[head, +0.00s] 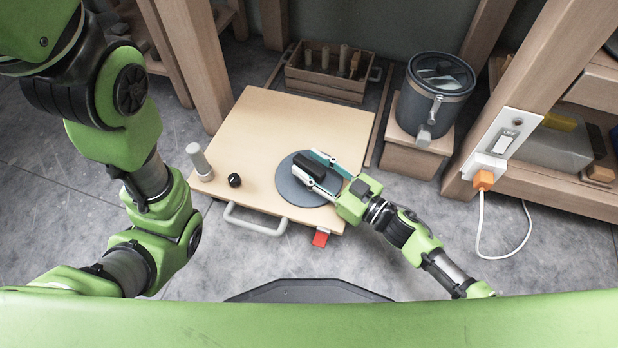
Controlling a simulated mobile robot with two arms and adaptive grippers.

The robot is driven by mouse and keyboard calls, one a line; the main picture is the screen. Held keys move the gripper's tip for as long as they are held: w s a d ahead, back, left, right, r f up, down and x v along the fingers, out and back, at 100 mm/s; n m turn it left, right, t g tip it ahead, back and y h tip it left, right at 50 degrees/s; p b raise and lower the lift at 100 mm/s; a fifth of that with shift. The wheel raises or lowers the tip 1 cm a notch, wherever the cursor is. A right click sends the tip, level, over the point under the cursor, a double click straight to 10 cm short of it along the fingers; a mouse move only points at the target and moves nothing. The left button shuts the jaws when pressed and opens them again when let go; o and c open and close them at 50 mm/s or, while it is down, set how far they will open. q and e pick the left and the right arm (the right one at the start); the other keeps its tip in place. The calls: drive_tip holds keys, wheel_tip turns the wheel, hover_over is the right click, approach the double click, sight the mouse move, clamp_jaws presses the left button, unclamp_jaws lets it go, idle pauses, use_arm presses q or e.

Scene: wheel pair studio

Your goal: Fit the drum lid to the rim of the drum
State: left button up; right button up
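The drum lid (286,190) is a dark grey disc with a black block handle (291,161). It lies on a pale wooden board (262,125) near the board's front right. My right gripper (305,163) reaches in from the right, with one finger on each side of the handle. I cannot tell whether the fingers press on it. The drum (433,108) is a dark grey cylinder, upright on a wooden block to the right of the board. Its rim (441,57) faces up, and a latch hangs on its front. My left arm shows at the left, but its gripper is out of view.
The board carries a grey post (198,160), a black knob (234,180), a front handle (257,228) and a red tab (321,237). A wooden crate (327,88) stands behind it. Wooden uprights flank the area. A switch and orange plug (484,180) with a cable are at the right.

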drive_tip(key=shift+w+a, duration=0.3)
drive_tip(key=shift+a, duration=0.05)
clamp_jaws()
drive_tip(key=shift+r, duration=0.15)
